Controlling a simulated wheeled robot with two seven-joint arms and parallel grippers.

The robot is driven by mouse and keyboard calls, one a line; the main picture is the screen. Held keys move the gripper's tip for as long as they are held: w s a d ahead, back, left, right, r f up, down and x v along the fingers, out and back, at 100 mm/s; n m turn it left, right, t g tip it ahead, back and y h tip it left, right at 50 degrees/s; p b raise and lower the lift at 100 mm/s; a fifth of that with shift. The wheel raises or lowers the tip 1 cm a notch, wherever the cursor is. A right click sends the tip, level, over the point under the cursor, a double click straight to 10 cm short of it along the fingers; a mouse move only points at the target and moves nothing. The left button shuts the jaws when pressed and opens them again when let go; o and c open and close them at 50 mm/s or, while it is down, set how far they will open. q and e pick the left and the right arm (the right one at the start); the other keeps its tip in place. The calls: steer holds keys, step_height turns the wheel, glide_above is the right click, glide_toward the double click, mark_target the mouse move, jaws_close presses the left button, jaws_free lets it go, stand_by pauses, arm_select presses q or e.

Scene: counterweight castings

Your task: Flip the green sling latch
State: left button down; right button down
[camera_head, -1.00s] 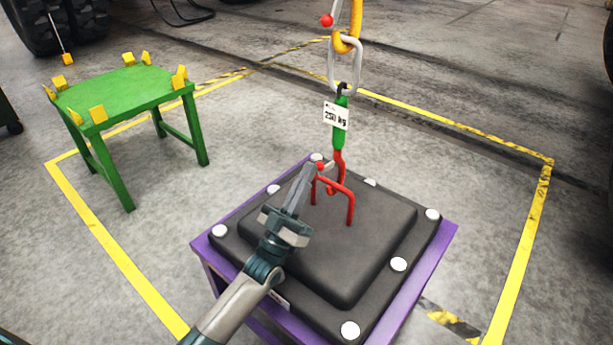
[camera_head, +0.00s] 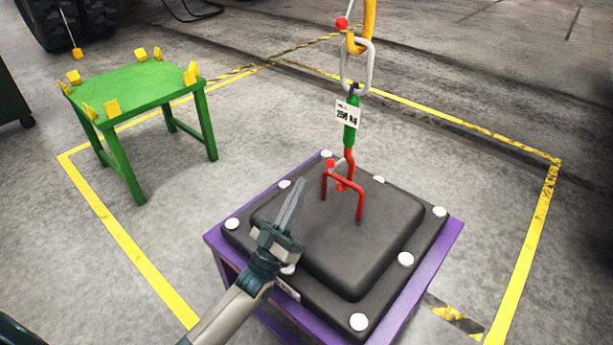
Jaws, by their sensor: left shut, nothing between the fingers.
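The green sling (camera_head: 351,123) hangs with a weight tag (camera_head: 346,114). A red hook (camera_head: 349,164) at its lower end meets the red lifting handle (camera_head: 360,202) of the black casting. The sling's latch (camera_head: 333,163) is a small pale lever with a red ball tip, at the left of the hook. It is too small to tell whether it closes the hook mouth. My left gripper (camera_head: 299,187) is shut and empty, its fingertips over the casting, left of and apart from the latch. My right gripper is out of view.
The black casting (camera_head: 350,262) with white round pads rests on a purple stand (camera_head: 434,257). Above, a grey link (camera_head: 370,65) hangs on an orange hook (camera_head: 368,28). A green table (camera_head: 132,88) with yellow blocks stands left. Yellow lines mark mostly clear floor.

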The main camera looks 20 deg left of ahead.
arm_select(q)
steer(key=shift+v, duration=1.45)
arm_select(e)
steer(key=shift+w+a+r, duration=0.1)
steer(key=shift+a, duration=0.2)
arm_select(q)
steer(key=shift+w, duration=0.1)
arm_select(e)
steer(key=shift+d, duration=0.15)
